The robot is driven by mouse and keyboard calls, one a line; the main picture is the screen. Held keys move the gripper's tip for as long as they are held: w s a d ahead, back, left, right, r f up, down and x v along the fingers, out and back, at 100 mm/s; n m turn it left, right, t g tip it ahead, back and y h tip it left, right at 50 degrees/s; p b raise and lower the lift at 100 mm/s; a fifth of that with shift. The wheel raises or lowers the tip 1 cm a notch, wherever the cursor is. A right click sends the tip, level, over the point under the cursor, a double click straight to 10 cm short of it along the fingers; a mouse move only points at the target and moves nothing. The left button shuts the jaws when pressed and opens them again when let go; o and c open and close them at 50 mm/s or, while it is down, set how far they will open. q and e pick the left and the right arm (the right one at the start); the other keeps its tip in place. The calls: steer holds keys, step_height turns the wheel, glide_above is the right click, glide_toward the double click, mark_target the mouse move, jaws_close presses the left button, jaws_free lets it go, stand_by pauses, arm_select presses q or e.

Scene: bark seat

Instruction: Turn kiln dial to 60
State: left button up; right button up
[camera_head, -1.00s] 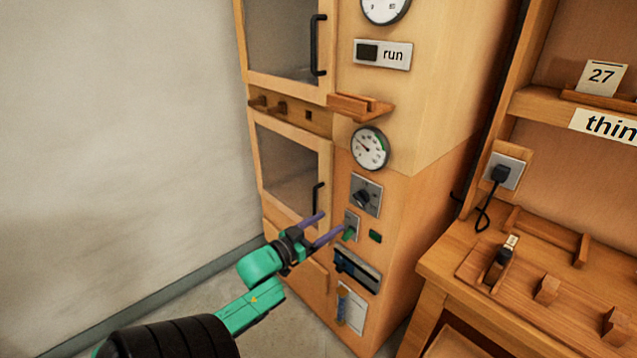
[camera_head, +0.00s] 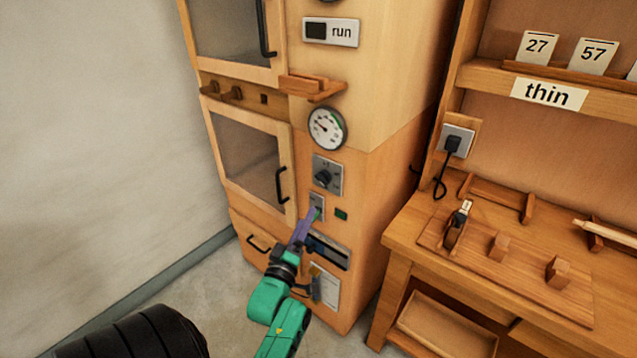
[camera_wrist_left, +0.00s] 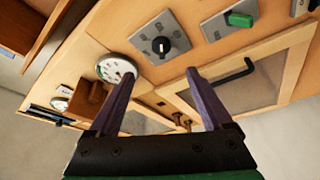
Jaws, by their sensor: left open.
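The kiln dial (camera_head: 326,177) is a black knob on a grey square plate on the wooden cabinet's front, below a round white gauge (camera_head: 327,128). My left gripper (camera_head: 307,224) is below the dial in the head view, over the front near the green-levered switch (camera_head: 317,211). Its purple fingers overlap there, so their gap is hard to see. In the left wrist view the gripper (camera_wrist_left: 161,73) is open and empty. The dial (camera_wrist_left: 161,46) shows there just beyond and above the fingertips, apparently apart from them. The dial's scale marks are too small to read. My right gripper is not in view.
A wooden ledge (camera_head: 313,87) juts out above the gauge. Cabinet doors with black handles (camera_head: 281,184) are left of the dial. A dark slot panel (camera_head: 329,250) lies below the switch. A workbench (camera_head: 412,238) stands at the right, with a plugged cable (camera_head: 441,177).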

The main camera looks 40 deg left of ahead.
mark_target(321, 183)
arm_select(q)
steer(key=p+x, duration=0.1)
steer(key=x, duration=1.3)
steer(key=shift+w+a, duration=0.15)
steer(key=shift+a, duration=0.1)
jaws_close()
steer(key=m+b, duration=0.1)
steer(key=m+t+b, duration=0.1)
steer(key=m, duration=0.1)
steer(key=shift+f+h+b, duration=0.3)
steer(key=shift+h+b, duration=0.1)
steer(key=m+b, duration=0.1)
steer(key=m, duration=0.1)
steer(key=m+t+h+b, duration=0.1)
steer(key=m+b, duration=0.1)
steer(key=shift+a+f+m+t, duration=0.1)
steer(key=shift+a+m+t, duration=0.05)
steer(key=shift+m+t, duration=0.2)
steer(key=m+h+b, duration=0.2)
steer(key=m+h, duration=0.1)
steer(key=m, duration=0.2)
steer(key=shift+a+t, duration=0.1)
steer(key=shift+t, duration=0.25)
steer(key=shift+m+h+b, duration=0.8)
steer(key=shift+m+b, duration=0.1)
steer(key=shift+m, duration=0.75)
